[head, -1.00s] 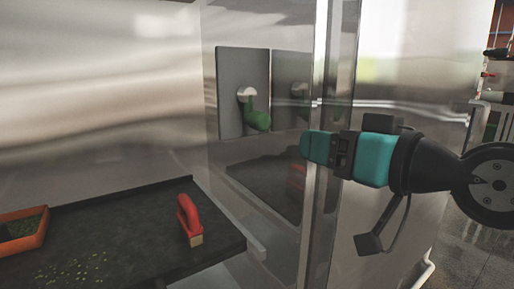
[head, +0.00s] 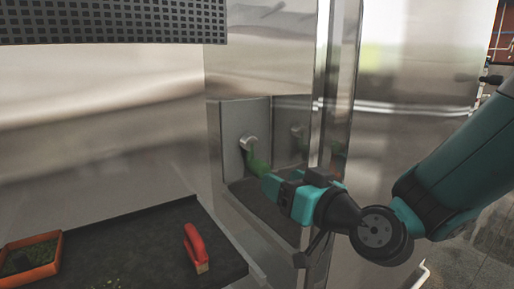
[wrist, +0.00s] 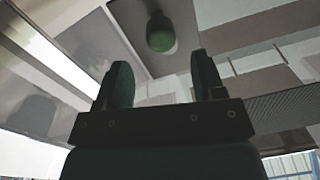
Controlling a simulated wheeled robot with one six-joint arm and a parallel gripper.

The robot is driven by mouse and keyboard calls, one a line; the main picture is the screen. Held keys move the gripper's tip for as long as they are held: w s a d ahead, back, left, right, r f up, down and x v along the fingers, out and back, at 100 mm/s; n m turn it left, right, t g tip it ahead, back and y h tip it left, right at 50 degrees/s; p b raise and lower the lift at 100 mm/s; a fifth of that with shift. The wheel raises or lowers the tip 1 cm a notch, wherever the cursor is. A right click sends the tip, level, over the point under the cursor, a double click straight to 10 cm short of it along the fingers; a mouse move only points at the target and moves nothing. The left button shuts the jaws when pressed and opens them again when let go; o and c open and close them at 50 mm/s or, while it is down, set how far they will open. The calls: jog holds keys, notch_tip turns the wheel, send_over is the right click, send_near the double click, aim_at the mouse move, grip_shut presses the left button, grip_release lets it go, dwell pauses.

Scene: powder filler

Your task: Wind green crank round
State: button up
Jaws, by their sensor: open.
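The green crank (head: 257,164) sticks out from a grey plate (head: 241,126) on the shiny metal side wall, with a round silver hub at its top. Its green handle hangs down and slants right. In the wrist view the round end of the green crank (wrist: 161,38) shows beyond the fingertips, roughly in line with the gap between them. My gripper (wrist: 163,72) is open, with nothing between its two dark fingers. In the head view my gripper (head: 270,184) is just below and right of the handle. Whether they touch is unclear there.
A dark bench top (head: 130,238) lies below left, bearing a red-handled brush (head: 196,247) and an orange tray (head: 34,261) of green bits. A dark perforated panel (head: 110,22) is at the top left. A metal edge post (head: 340,90) stands near my arm.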

aim_at(255, 167)
jog(key=p+x, duration=0.1)
jog(key=x, duration=0.1)
jog(key=p+x, duration=0.2)
jog(key=x, duration=0.1)
jog(key=p+x, duration=0.2)
jog(key=shift+w+a+r, duration=0.15)
jog(key=shift+r, duration=0.1)
jog(key=shift+w+a+f+p, duration=0.25)
jog(key=shift+w+a+p, duration=0.15)
jog(key=shift+w+p, duration=0.15)
jog(key=c, duration=0.9)
jog(key=shift+s+a+m, duration=0.2)
jog(key=shift+a+m, duration=0.05)
jog(key=shift+m, duration=0.65)
